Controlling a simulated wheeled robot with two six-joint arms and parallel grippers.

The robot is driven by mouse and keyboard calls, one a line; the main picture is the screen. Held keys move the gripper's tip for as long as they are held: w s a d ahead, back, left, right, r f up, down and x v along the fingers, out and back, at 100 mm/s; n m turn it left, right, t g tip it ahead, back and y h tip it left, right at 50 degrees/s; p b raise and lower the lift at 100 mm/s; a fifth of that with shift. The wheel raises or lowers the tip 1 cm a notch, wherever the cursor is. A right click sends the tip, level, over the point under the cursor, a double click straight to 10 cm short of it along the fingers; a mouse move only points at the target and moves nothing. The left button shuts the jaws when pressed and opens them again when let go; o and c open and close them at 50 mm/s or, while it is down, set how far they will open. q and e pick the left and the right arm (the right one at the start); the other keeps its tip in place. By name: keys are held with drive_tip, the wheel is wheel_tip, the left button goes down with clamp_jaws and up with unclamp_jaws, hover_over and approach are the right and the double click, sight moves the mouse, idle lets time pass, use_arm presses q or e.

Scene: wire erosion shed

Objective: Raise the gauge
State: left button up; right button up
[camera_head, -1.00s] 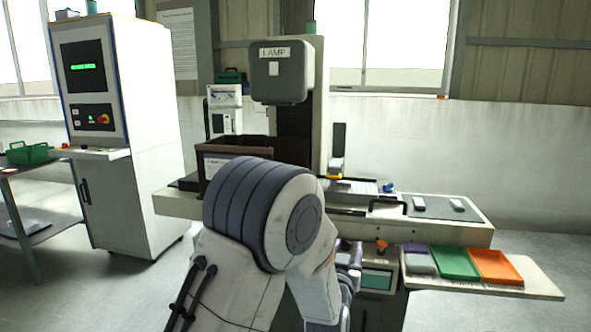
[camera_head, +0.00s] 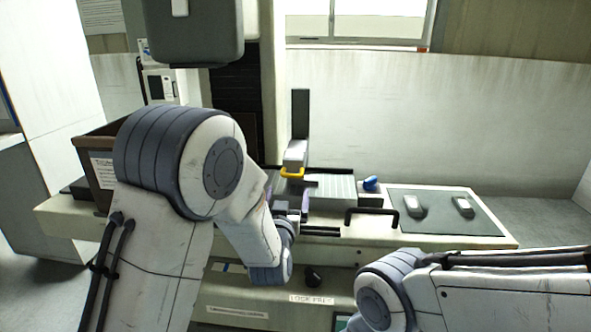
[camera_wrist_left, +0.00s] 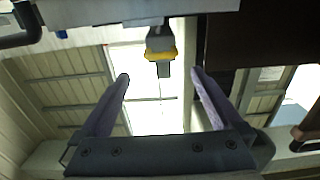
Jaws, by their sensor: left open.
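The gauge, as I take it, is a dark upright post with a grey block (camera_head: 296,151) and a yellow handle (camera_head: 291,174), standing at the back of the machine table. In the left wrist view, which looks upside down, the grey and yellow part (camera_wrist_left: 160,52) hangs at the top, between and beyond my fingers. My left gripper (camera_head: 287,199) is in front of and below the yellow handle, partly hidden by my own arm. In the left wrist view my left gripper (camera_wrist_left: 158,80) has its purple fingers wide apart with nothing between them. My right gripper is out of view.
A black bar handle (camera_head: 372,212) is on the table front, right of my left gripper. A brown box (camera_head: 92,150) stands left. The lamp head (camera_head: 195,30) hangs above.

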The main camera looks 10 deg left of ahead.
sight(293, 177)
use_arm(q)
drive_tip(key=w+p, duration=0.1)
drive_tip(key=w, duration=0.8)
drive_tip(key=shift+w+p, duration=0.2)
drive_tip(key=shift+p, duration=0.15)
drive_tip(key=shift+w+d, duration=0.1)
drive_tip(key=shift+w, duration=0.55)
clamp_jaws()
drive_tip(key=shift+r, duration=0.1)
